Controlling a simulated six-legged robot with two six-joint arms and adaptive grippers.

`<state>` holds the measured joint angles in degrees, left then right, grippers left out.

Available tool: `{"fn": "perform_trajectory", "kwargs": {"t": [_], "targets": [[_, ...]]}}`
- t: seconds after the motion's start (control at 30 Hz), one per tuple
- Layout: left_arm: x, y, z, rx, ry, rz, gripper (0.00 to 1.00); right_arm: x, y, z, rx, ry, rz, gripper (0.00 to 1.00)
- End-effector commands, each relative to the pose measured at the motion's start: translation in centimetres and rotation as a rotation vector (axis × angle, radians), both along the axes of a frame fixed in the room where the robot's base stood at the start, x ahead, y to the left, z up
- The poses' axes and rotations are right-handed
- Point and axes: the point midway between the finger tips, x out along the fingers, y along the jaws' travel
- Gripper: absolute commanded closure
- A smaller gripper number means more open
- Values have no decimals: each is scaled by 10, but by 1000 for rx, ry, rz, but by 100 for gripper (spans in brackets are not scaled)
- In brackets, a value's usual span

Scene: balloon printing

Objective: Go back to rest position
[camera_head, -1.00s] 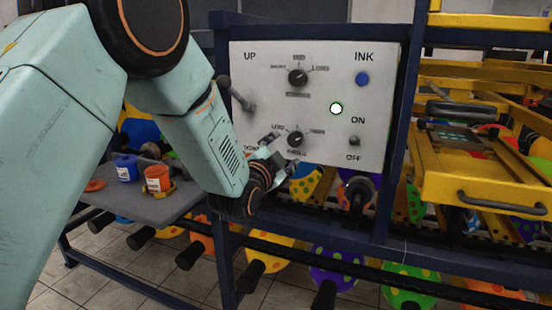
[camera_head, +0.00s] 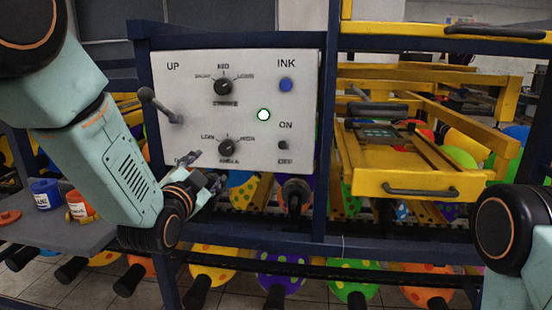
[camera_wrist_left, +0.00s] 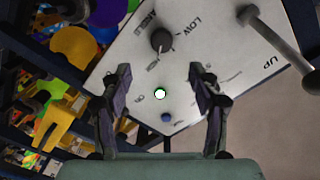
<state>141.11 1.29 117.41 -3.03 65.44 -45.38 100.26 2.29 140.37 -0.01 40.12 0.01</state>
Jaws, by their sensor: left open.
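My left gripper (camera_head: 208,178) is open and empty in front of the lower left part of the white control panel (camera_head: 190,115). In the left wrist view, the two fingers of my left gripper (camera_wrist_left: 160,76) are spread, with the panel (camera_wrist_left: 190,45) behind them and nothing between them. I cannot tell the exact gap to the panel. A link of my right arm shows at the lower right of the head view; its gripper is out of sight.
The panel bears an upper knob (camera_head: 223,87), a lower knob (camera_head: 227,147), a blue ink button (camera_head: 286,85), a lit green-rimmed button (camera_head: 264,115), a small switch (camera_head: 284,145) and a side lever (camera_head: 158,106). A yellow machine frame (camera_head: 425,178) stands at right. Paint pots (camera_head: 46,194) sit on a grey shelf at left.

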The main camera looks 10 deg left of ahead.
Motion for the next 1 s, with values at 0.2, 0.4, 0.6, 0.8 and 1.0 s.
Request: {"fn": "perform_trajectory", "kwargs": {"t": [0.2, 0.4, 0.6, 0.8, 1.0], "targets": [[-42, 3, -100, -346, 313, 73, 38, 0, 0, -6, 0, 0, 0, 100], [-109, 4, -215, -530, 609, 198, 38, 0, 0, -18, 0, 0, 0, 100], [-195, 5, -315, -643, 879, 353, 38, 0, 0, -32, 0, 0, 0, 100], [-300, 5, -395, -690, 1142, 519, 38, 0, 0, -48, 0, 0, 0, 100], [-402, 5, -450, -658, 1366, 632, 38, 0, 0, -64, 0, 0, 0, 100]]}}
